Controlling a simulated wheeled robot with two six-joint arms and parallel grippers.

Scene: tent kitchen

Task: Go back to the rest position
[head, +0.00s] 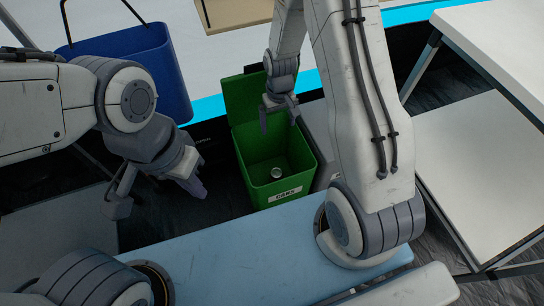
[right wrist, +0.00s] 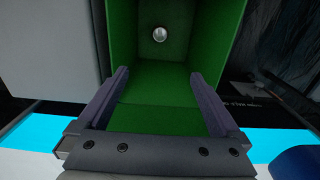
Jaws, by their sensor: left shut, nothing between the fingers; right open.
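My right gripper (head: 280,112) is open and empty above the green bin (head: 278,193) in the head view. In the right wrist view its two fingers (right wrist: 162,103) stand wide apart over the bin's open mouth (right wrist: 212,40). A small round silver can (head: 276,173) lies inside the bin near the bottom. It also shows in the right wrist view (right wrist: 159,34). My left gripper (head: 158,195) is at the left of the bin, pointing down, shut and with nothing visible in it.
The bin's lid (head: 246,97) stands open at its back. A blue basket (head: 135,62) stands at the upper left. White tables (head: 480,160) stand at the right. A tan box (head: 228,12) sits at the top. Dark floor shows between the bin and my left gripper.

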